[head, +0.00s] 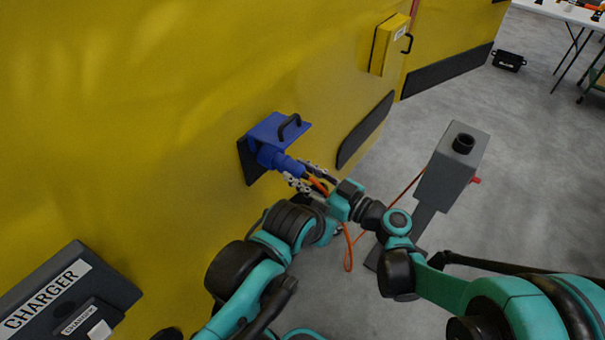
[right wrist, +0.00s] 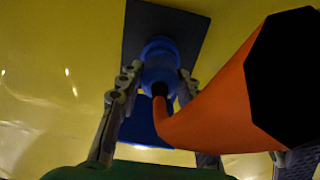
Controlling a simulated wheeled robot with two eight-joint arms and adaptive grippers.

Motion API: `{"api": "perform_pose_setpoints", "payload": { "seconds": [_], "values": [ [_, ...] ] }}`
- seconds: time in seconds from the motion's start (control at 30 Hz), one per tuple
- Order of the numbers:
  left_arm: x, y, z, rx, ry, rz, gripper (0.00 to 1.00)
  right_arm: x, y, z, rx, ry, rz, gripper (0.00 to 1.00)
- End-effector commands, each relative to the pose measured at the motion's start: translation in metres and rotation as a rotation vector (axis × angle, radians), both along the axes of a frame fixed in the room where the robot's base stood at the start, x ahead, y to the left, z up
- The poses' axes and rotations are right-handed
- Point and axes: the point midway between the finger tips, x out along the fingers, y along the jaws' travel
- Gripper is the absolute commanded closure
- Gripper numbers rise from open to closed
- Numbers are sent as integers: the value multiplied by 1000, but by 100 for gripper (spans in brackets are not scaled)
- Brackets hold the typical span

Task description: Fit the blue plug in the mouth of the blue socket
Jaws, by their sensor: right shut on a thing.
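The blue socket (head: 270,132), with a black handle on its lid, sits on a dark plate on the yellow wall. The blue plug (head: 284,163) lies in line with its mouth, its front end at the mouth. I cannot tell how deep it sits. My right gripper (head: 302,175) is shut on the plug from behind. In the right wrist view the fingers (right wrist: 154,88) lie on both sides of the plug (right wrist: 158,68), against the dark plate. The orange cable (right wrist: 215,105) hides part of it. My left gripper (head: 328,230) is below the right one, its fingers mostly hidden.
A grey pedestal (head: 452,165) with a black top fitting stands on the floor at right, and the orange cable (head: 348,255) hangs towards it. A yellow box (head: 388,45) is on the wall. A dark charger box (head: 70,285) is at lower left.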

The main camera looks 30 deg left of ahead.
Motion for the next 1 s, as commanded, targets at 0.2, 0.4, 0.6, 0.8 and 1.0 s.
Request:
{"api": "perform_pose_setpoints", "payload": {
  "seconds": [0.2,0.4,0.6,0.8,1.0],
  "values": [
    [0,0,0,0,0,0,69,0,5,0,1,1,1,99],
    [0,0,-1,0,0,0,69,1,9,0,1,1,1,99],
    [0,0,-1,0,0,0,69,1,13,0,1,1,1,99],
    [0,0,-1,0,0,0,69,1,17,0,1,1,0,99],
    [0,0,-1,0,0,0,69,1,16,0,1,1,0,99]
  ]
}}
